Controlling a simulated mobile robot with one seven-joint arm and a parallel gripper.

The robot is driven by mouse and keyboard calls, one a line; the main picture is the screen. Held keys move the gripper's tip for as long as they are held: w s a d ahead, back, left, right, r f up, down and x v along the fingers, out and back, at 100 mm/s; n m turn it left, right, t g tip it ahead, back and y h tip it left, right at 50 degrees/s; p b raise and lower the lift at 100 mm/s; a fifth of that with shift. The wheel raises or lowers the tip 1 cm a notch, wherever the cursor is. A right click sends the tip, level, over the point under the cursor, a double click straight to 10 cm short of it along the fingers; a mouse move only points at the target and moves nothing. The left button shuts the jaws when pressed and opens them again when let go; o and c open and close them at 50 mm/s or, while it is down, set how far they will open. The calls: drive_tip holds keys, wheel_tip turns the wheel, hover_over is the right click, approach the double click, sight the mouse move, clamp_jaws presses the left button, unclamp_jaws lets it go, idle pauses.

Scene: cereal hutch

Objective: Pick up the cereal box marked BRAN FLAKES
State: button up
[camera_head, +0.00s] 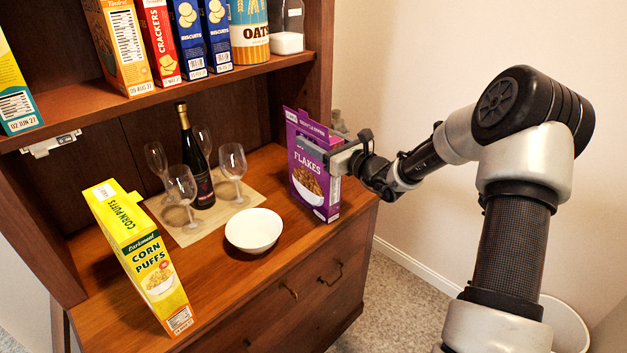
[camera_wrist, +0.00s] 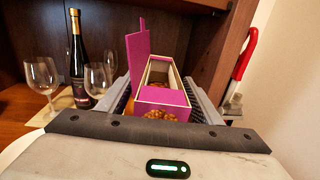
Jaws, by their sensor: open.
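A purple cereal box (camera_head: 311,187) stands upright at the right end of the hutch counter. Its front reads FLAKES above a picture of a bowl; the word above is covered by my gripper finger. My gripper (camera_head: 328,152) is at the upper part of the box, reaching in from the right. In the wrist view the box (camera_wrist: 165,97) has an open top with a raised purple flap, and sits between the two fingers of my gripper (camera_wrist: 163,103). The jaws are open, one finger on each side; whether either touches the box I cannot tell.
A white bowl (camera_head: 254,231) stands left of the box. A dark bottle (camera_head: 198,165) and several wine glasses stand on a mat (camera_head: 172,226). A yellow CORN PUFFS box (camera_head: 142,260) is at the left. The shelf (camera_head: 200,87) above holds several packages.

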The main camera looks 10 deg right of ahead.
drive_tip(key=shift+x, duration=0.9)
drive_tip(key=shift+c, duration=0.4)
clamp_jaws()
drive_tip(key=shift+r, duration=0.1)
